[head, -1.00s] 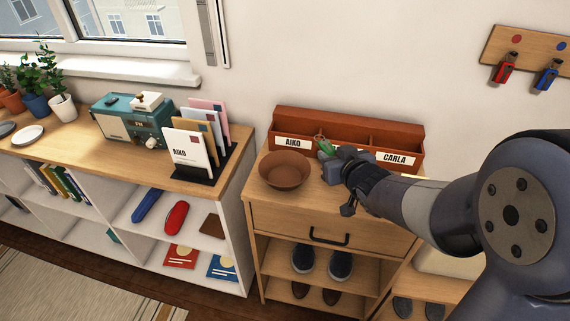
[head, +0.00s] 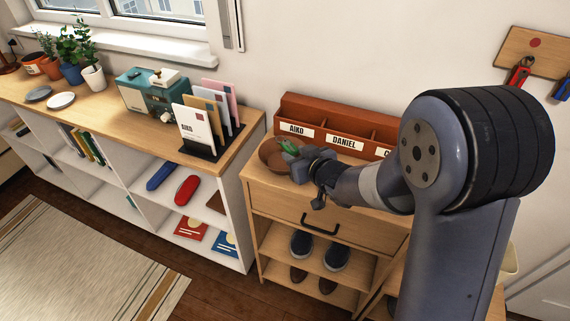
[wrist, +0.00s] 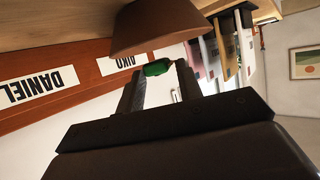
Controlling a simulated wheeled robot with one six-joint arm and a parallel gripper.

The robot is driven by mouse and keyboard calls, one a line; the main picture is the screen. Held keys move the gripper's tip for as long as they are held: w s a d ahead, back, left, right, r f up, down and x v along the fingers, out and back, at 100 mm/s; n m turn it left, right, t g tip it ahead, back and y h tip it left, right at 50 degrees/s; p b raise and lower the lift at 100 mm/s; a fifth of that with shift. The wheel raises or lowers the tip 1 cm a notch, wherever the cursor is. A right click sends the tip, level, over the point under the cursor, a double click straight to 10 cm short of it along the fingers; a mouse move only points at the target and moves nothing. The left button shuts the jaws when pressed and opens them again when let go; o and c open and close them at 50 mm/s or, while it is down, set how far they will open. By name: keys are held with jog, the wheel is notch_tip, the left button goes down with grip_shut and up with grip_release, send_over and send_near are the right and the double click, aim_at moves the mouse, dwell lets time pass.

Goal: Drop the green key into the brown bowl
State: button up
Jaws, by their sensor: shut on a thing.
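The green key (head: 291,147) is held between the fingertips of my gripper (head: 292,151); it also shows as a green piece in the wrist view (wrist: 157,68). My gripper is shut on it. The brown bowl (head: 269,158) stands on the wooden cabinet, and my gripper overlaps its right side in the head view. In the wrist view, which is upside down, the bowl (wrist: 155,32) appears close to the key and fingertips. I cannot tell whether the key is over the bowl's opening. The bowl's inside is partly hidden.
A red-brown sorter (head: 340,128) with name labels stands behind the bowl. A letter rack (head: 203,148) with envelopes and a teal radio (head: 150,92) stand on the left shelf unit. Shoes (head: 318,250) sit below the drawer. Keys hang on a wall board (head: 535,48).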

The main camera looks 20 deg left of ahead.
jog(key=shift+f+b, duration=0.4)
jog(key=shift+f, duration=0.45)
jog(key=shift+r, duration=0.1)
jog(key=o, duration=1.1)
jog(key=shift+c, duration=0.2)
jog(key=v, duration=1)
jog(key=shift+s+d+r+p, duration=0.15)
jog(key=shift+s+d+p, duration=0.1)
jog(key=shift+d+p, duration=0.05)
